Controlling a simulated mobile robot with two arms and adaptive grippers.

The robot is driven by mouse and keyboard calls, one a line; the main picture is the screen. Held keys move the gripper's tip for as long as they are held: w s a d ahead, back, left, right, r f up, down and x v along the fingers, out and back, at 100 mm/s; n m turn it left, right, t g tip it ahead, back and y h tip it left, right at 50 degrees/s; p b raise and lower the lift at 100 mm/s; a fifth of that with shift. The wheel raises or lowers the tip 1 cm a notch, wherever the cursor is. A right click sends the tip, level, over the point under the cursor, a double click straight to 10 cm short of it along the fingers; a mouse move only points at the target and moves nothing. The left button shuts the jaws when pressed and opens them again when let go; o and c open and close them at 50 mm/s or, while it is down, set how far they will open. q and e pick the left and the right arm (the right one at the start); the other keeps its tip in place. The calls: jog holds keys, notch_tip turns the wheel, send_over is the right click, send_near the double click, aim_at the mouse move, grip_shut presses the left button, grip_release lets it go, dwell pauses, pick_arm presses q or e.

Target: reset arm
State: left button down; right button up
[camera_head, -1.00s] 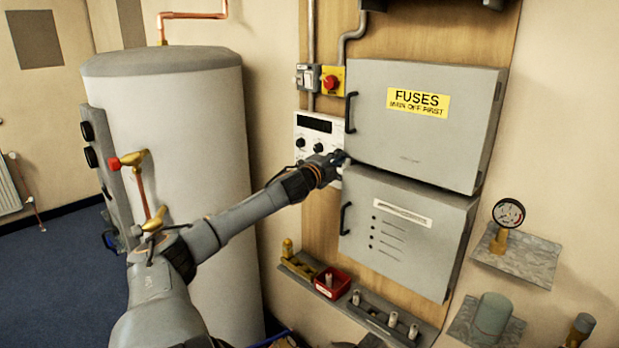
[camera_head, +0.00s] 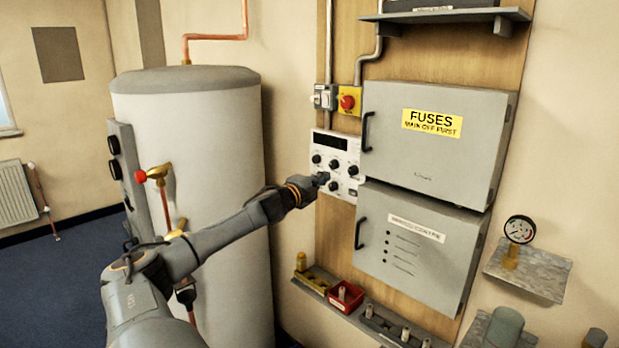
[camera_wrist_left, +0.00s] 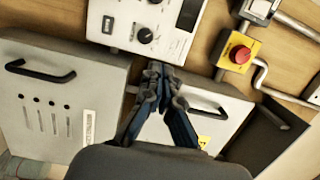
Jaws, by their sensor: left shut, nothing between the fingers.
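My left gripper (camera_head: 322,179) is in front of the white control panel (camera_head: 322,143) with its black knobs and dark display. In the left wrist view the gripper (camera_wrist_left: 160,78) points at the panel (camera_wrist_left: 122,18), its fingers together with nothing between them. My right gripper is not in view.
Right of the panel are the closed grey fuse box (camera_head: 432,150) and a lower grey box (camera_head: 410,270). A red button (camera_head: 347,102) sits above. A white tank (camera_head: 190,110) stands left. Below is a shelf with a red tray (camera_head: 345,296). A gauge (camera_head: 519,230) is at right.

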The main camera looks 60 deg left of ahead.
pick_arm(q)
jog(key=shift+s+a+f+p, duration=0.1)
jog(key=shift+s+a+p, duration=0.1)
jog(key=shift+s+a, duration=0.4)
jog(key=shift+s+a+f+p, duration=0.15)
jog(key=shift+s+a, duration=0.2)
jog(key=shift+s, duration=0.4)
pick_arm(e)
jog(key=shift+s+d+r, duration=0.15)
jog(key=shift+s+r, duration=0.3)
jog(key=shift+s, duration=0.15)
